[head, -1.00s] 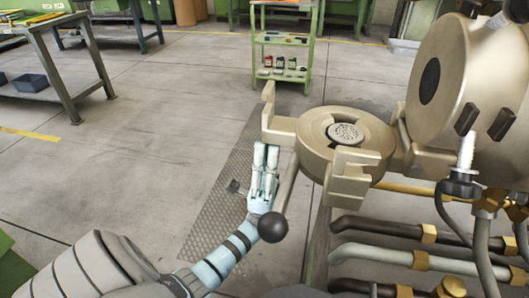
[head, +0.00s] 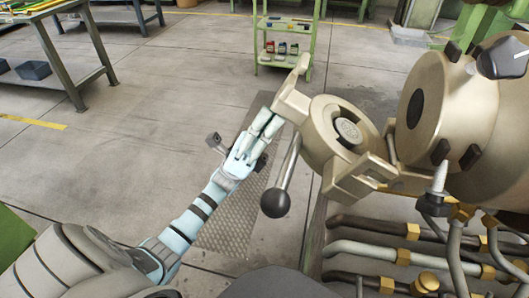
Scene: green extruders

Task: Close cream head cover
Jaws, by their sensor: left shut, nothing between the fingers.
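The cream head cover (head: 322,135) is a round, thick disc with a perforated centre and jutting lugs. It hangs on its hinge to the left of the cream extruder head (head: 450,105), swung part way and tilted, apart from the head's face. A lever with a dark ball knob (head: 275,203) sticks out below the cover. My left gripper (head: 270,122) is shut and empty, with its fingertips at the cover's left edge beside the upper lug. I cannot tell whether they touch it. My right gripper is not in view.
Several dark hoses with brass fittings (head: 412,230) run below the head at the lower right. A green trolley (head: 285,42) stands behind. A grey workbench (head: 75,55) is at the upper left. The floor on the left is clear.

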